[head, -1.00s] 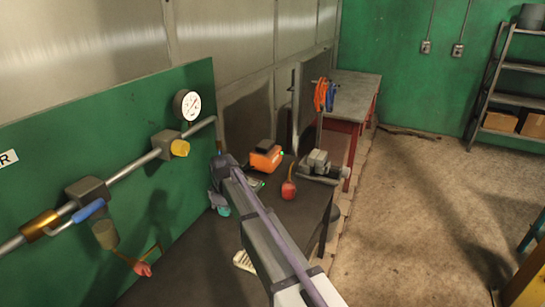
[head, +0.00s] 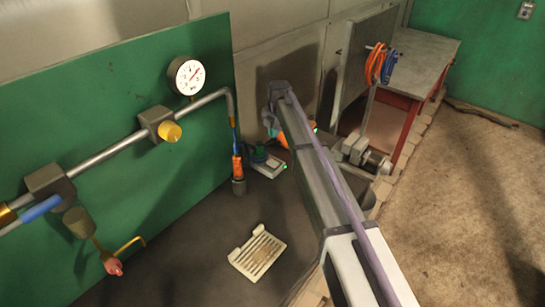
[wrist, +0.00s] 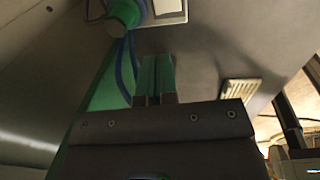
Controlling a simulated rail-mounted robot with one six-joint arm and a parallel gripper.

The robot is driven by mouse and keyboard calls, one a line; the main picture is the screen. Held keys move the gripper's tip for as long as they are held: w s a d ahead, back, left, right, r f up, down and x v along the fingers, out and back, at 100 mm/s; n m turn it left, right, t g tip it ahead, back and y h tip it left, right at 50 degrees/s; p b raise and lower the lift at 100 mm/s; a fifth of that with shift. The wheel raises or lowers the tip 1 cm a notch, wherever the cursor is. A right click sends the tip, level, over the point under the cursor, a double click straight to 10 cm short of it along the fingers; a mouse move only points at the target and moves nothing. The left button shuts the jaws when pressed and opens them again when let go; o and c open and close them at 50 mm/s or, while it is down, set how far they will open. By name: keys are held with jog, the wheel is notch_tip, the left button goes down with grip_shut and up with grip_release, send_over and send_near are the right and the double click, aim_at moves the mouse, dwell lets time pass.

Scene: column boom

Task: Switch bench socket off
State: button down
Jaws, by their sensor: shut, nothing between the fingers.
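The bench socket (head: 267,165) appears to be the small grey box with a green and a white part on the dark bench, partly behind my arm in the head view. In the wrist view, a box with a pale rocker-like plate (wrist: 168,9) is cut off by the top edge, with a green plug (wrist: 124,14) and blue cable beside it. The rocker's tilt cannot be read. My gripper (wrist: 156,62) is shut and empty, its fingertips just short of the box in the picture. In the head view, my arm's end hangs above and behind the socket; its fingertips are unclear.
A white slotted tray (head: 257,251) lies on the bench (head: 205,235). A pipe with a gauge (head: 186,76) and valves runs along the green panel at left. An orange device (head: 282,139) and a grey machine (head: 357,152) stand behind my arm. Bare bench surrounds the tray.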

aim_at(271, 162)
jog(key=f+b, duration=0.4)
jog(key=a+f+b, duration=0.1)
jog(key=f+b, duration=0.4)
jog(key=w+f+b, duration=0.1)
jog(key=f+b, duration=0.4)
jog(key=shift+a, duration=0.15)
jog(key=shift+f+b, duration=0.2)
jog(key=shift+b, duration=0.1)
jog(key=shift+r, duration=0.1)
jog(key=shift+s, duration=0.1)
